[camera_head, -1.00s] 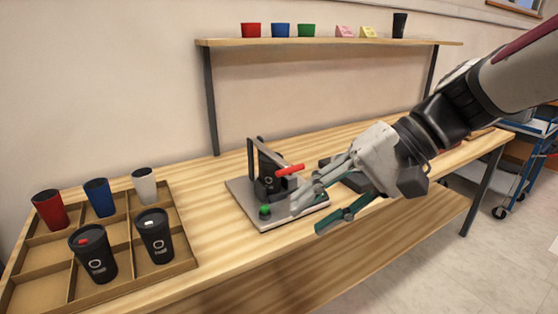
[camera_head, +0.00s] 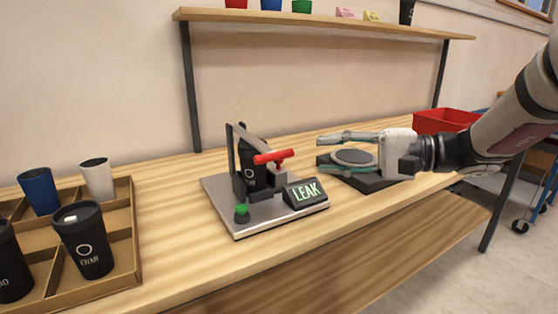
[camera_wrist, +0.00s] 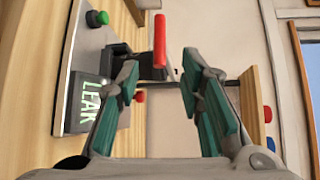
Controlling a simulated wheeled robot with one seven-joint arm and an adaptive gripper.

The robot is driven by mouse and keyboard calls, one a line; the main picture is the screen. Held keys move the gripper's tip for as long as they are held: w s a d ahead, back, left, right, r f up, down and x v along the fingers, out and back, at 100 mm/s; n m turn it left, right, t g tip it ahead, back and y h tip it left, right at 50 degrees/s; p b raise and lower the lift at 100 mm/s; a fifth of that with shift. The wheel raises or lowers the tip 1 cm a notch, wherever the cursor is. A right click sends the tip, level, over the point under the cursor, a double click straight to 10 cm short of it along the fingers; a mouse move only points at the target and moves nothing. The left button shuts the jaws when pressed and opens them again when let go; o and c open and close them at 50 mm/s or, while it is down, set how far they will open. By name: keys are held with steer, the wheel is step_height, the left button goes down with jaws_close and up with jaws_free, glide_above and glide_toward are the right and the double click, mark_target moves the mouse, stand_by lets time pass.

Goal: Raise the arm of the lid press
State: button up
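The lid press stands on a grey base plate (camera_head: 225,203) on the bench. Its grey arm runs from the top of the dark upright (camera_head: 231,150) down over a black cup (camera_head: 250,160). A red handle (camera_head: 273,157) crosses the arm's low end. My gripper (camera_head: 323,152) is open and empty to the right of the handle, its fingers pointing left toward it, with a gap between. In the wrist view the red handle (camera_wrist: 160,42) shows beyond the fingertips, between the two fingers (camera_wrist: 160,72). The part of the cup behind the arm is hidden.
A display reading "LEAK" (camera_head: 304,192) and a green button (camera_head: 242,211) are on the press base. A black device with a round plate (camera_head: 355,157) lies under my gripper. A cup tray (camera_head: 135,235) is at left, a red bin (camera_head: 443,121) at right, a shelf (camera_head: 320,25) above.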

mark_target(283, 156)
steer(key=b+x, duration=0.2)
steer(key=x, duration=0.9)
steer(key=shift+s+a, duration=0.1)
jaws_close()
